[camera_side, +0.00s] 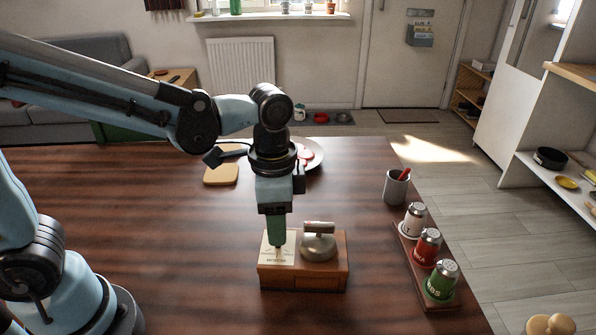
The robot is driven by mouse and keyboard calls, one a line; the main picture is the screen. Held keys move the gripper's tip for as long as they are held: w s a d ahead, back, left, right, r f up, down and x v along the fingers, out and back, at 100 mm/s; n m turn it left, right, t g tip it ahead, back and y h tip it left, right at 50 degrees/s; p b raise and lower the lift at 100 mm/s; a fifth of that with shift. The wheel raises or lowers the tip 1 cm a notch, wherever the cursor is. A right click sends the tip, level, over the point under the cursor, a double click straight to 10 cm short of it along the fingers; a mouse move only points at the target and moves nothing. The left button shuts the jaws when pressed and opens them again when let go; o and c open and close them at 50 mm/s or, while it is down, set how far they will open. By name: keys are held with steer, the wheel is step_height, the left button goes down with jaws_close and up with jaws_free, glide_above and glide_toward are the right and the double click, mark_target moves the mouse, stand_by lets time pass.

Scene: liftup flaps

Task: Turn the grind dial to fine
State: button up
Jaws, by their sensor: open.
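A wooden grinder box (320,278) stands near the front middle of the table. A cream plate (268,262) with small dark markings covers the left of its top. A metal dome with a short wooden-looking handle (319,244) sits on the right of its top. My gripper (278,246) points straight down over the cream plate, left of the dome. It is open, with its tips at or just above the plate; I cannot tell if they touch. The grind dial is mostly hidden by the fingers, and its setting is too small to read.
A rack (431,290) with several shakers stands to the right, with a grey cup (397,187) behind it. A cutting board (222,174) and a plate (316,160) lie at the back. The table (170,240) is clear left of the box.

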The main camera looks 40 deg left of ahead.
steer(key=shift+f, duration=1.25)
jaws_close()
steer(key=shift+n, duration=0.3)
steer(key=n, duration=1.1)
steer(key=shift+n, duration=0.3)
